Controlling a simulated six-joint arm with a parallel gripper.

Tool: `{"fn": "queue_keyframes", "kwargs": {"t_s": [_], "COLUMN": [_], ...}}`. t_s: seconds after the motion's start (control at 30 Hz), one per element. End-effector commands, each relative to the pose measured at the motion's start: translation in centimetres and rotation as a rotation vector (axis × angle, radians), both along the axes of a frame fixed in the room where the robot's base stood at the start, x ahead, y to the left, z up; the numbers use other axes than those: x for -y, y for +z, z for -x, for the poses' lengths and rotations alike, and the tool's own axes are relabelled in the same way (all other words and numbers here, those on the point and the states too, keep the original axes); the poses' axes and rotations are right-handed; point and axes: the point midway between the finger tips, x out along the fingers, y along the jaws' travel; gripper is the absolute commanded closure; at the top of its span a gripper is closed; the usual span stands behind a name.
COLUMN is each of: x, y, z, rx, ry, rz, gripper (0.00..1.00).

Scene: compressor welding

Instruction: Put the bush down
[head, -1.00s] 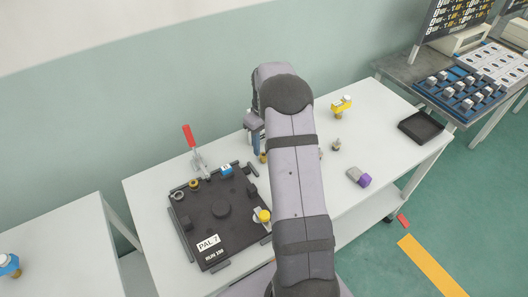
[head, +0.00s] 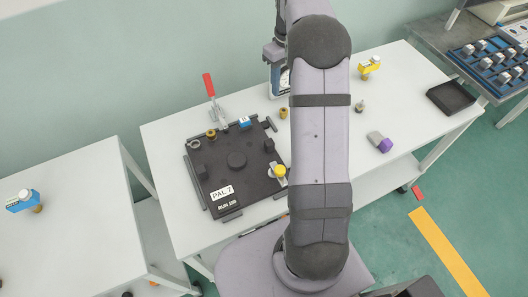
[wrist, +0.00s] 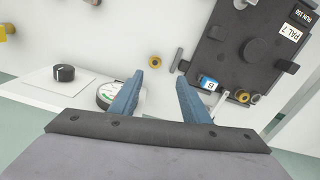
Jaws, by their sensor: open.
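A small brass bush (head: 283,112) stands on the white table in the head view, right of the black pallet (head: 228,190) marked PAL 7. It also shows in the wrist view (wrist: 155,62), beyond the fingertips and clear of them. My gripper (wrist: 158,79) is open, with nothing between its blue fingers. In the head view it is at the back of the table, mostly hidden behind my arm. A similar brass ring (head: 211,134) and a grey ring (head: 195,145) sit at the pallet's back left edge.
A red-handled clamp (head: 212,95) stands behind the pallet. A device with a dial (wrist: 108,97) and black knob is near my fingers. Right of my arm are a yellow part (head: 369,66), a grey-and-purple block (head: 380,142) and an empty black tray (head: 450,97).

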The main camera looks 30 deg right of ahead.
Motion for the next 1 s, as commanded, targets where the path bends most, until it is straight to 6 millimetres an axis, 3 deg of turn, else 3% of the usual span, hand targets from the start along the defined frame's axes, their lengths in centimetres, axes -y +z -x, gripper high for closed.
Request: {"fn": "queue_keyframes", "kwargs": {"t_s": [0.17, 0.27, 0.4, 0.6, 0.8, 1.0], "x": [-4.2, -7.5, -11.9, -16.7, -19.1, -19.8], "y": [0.6, 0.7, 0.4, -0.9, -2.5, -3.3], "z": [2.1, 4.4, 8.7, 16.0, 21.7, 24.2], "rx": [0.000, 0.001, 0.003, 0.003, 0.002, 0.002], "ry": [-0.020, -0.042, -0.079, -0.128, -0.166, -0.183], "rz": [0.000, 0.001, 0.001, 0.001, 0.001, 0.001], "gripper": [0.58, 0.58, 0.58, 0.58, 0.58, 0.58]}}
